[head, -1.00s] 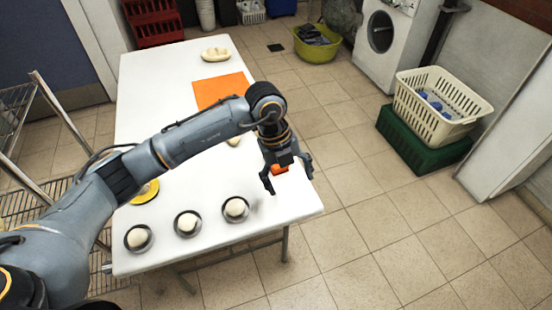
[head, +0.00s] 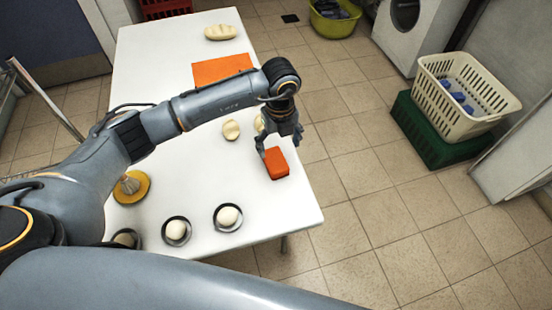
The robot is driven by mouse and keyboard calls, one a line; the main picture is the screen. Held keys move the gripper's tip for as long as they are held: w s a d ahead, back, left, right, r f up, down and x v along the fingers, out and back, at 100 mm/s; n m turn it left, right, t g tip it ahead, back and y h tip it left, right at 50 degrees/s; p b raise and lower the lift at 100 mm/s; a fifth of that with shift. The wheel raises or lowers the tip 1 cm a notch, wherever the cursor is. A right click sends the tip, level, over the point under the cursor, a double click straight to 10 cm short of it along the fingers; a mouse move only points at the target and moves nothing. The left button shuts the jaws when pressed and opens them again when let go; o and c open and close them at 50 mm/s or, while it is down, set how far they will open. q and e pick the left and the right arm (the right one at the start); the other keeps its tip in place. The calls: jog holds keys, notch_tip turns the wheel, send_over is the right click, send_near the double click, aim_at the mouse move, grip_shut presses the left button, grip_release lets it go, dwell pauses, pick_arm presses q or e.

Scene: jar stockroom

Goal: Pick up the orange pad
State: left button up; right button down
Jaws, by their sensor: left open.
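A small orange block-shaped pad (head: 277,165) lies on the white table (head: 290,208) near its right edge. My left gripper (head: 279,148) is open, just behind the pad in the head view, with its fingers pointing down close to the pad's far end. I cannot tell whether a finger touches the pad. Nothing shows between the fingers. A flat orange sheet (head: 215,72) lies farther back on the table, partly behind my left arm. My right gripper is not in view.
Dough balls (head: 228,215) sit in small dark dishes at the front. More pale pieces (head: 231,130) lie near my left gripper, and a loaf (head: 220,32) lies at the back. A yellow disc (head: 139,191) is at the left. A cream basket (head: 453,110) on a green crate (head: 425,140) stands on the floor right.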

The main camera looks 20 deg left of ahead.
aim_at(277, 164)
pick_arm(q)
notch_tip(277, 164, down, 3)
jog(key=shift+r, duration=0.2)
jog(key=shift+w+f, duration=0.15)
jog(key=shift+f, duration=0.2)
jog(key=f, duration=0.1)
jog(key=s+f+p, duration=0.1)
jog(key=shift+f+p, duration=0.3)
notch_tip(277, 164, down, 2)
jog(key=shift+s+f, duration=0.1)
jog(key=shift+f, duration=0.2)
jog(key=c, duration=1.2)
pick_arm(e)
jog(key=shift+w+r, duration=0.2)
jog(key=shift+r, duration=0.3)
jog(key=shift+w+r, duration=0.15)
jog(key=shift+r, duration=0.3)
